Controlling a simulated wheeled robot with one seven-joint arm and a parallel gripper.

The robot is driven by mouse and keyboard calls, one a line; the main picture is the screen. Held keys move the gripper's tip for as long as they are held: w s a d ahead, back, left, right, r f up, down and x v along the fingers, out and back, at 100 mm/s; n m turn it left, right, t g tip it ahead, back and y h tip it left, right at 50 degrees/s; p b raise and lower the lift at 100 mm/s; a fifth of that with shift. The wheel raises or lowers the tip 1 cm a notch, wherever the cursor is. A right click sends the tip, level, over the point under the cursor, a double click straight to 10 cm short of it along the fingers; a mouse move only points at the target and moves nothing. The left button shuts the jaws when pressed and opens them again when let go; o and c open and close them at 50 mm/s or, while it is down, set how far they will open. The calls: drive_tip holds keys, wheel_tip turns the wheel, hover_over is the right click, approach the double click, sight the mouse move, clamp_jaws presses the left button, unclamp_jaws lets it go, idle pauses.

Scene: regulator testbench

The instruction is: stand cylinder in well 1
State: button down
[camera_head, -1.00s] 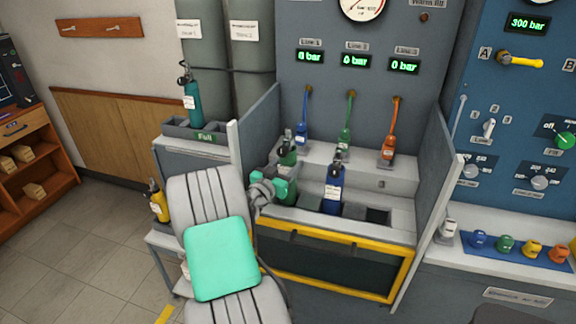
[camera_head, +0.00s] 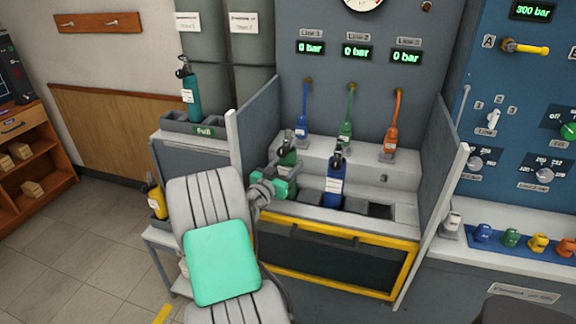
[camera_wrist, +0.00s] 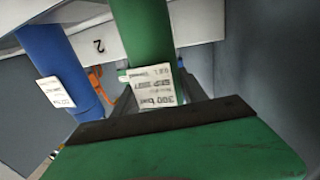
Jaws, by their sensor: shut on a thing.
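A green cylinder (camera_head: 287,157) is upright at the left end of the bench's row of wells. My gripper (camera_head: 284,184) is shut on it. The cylinder's foot is hidden in the head view, so I cannot tell how deep it sits in the left well. In the wrist view the green cylinder (camera_wrist: 146,30) carries a white label reading 300 bar. A blue cylinder (camera_head: 334,185) stands upright in the middle well to the right; it also shows in the wrist view (camera_wrist: 60,60), near a number 2.
The right well (camera_head: 380,211) is empty. Grey side panels (camera_head: 258,125) flank the bench, the left one close to my gripper. Blue, green and orange hoses (camera_head: 391,125) hang behind the wells. A teal cylinder (camera_head: 190,95) stands in the rack marked Full.

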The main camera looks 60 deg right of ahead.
drive_tip(key=shift+f+b, duration=0.4)
drive_tip(key=shift+b, duration=0.3)
idle(0.4)
drive_tip(key=c, duration=1)
unclamp_jaws()
drive_tip(key=o, duration=0.4)
drive_tip(key=shift+f, duration=0.1)
drive_tip(key=shift+o, duration=0.2)
drive_tip(key=shift+a+f, duration=0.1)
drive_tip(key=shift+f, duration=0.15)
drive_tip(key=a, duration=0.4)
drive_tip(key=a+b, duration=0.1)
drive_tip(key=a, duration=0.2)
drive_tip(key=shift+w+a+r, duration=0.2)
drive_tip(key=shift+a, duration=0.15)
